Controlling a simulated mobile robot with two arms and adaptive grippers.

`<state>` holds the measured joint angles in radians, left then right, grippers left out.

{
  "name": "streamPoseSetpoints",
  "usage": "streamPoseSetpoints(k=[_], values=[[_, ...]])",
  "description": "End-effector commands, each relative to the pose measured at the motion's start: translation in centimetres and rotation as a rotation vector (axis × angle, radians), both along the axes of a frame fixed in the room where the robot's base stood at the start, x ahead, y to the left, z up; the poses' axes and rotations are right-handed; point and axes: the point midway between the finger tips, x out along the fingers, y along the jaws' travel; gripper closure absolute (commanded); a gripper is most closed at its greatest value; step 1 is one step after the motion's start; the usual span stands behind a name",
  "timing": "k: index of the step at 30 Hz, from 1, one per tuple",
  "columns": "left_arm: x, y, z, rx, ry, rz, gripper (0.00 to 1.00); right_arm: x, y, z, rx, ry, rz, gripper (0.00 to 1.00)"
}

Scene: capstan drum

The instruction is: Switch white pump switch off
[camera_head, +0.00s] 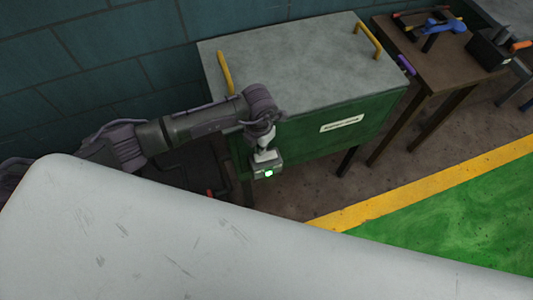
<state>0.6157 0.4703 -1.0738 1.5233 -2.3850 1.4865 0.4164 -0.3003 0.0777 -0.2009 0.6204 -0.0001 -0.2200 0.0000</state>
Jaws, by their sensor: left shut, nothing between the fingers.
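My left arm comes in from the left, and its wrist bends down in front of the green cabinet's left part. My left gripper (266,157) is small and pale at the end of this arm, pointing down, and it is shut and empty. A small grey block with a lit green spot (269,173) shows right at the gripper's lower end. I cannot tell whether this block is part of the gripper or a separate thing. I cannot make out a white pump switch for sure. My right gripper is not in view.
The green cabinet (350,145) has a grey top (300,65), yellow handles and a white label. A brown table (440,65) with tools stands at the back right. A large pale scratched surface (150,235) fills the foreground and hides the floor there. Open floor lies right.

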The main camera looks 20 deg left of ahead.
Motion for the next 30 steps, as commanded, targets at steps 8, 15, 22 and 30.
streamPoseSetpoints(k=[8,15,22,30], values=[[0.00,-0.01,0.00,0.000,0.000,0.000,1.00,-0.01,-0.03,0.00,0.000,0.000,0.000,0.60],[0.00,-0.01,-0.20,0.000,0.000,0.000,1.00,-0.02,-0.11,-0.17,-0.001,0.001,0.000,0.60],[0.00,-0.01,-0.56,0.000,0.000,0.000,1.00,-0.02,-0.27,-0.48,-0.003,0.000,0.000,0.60],[0.00,-0.01,-0.97,0.000,0.000,0.000,1.00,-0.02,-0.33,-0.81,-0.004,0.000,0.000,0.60]])
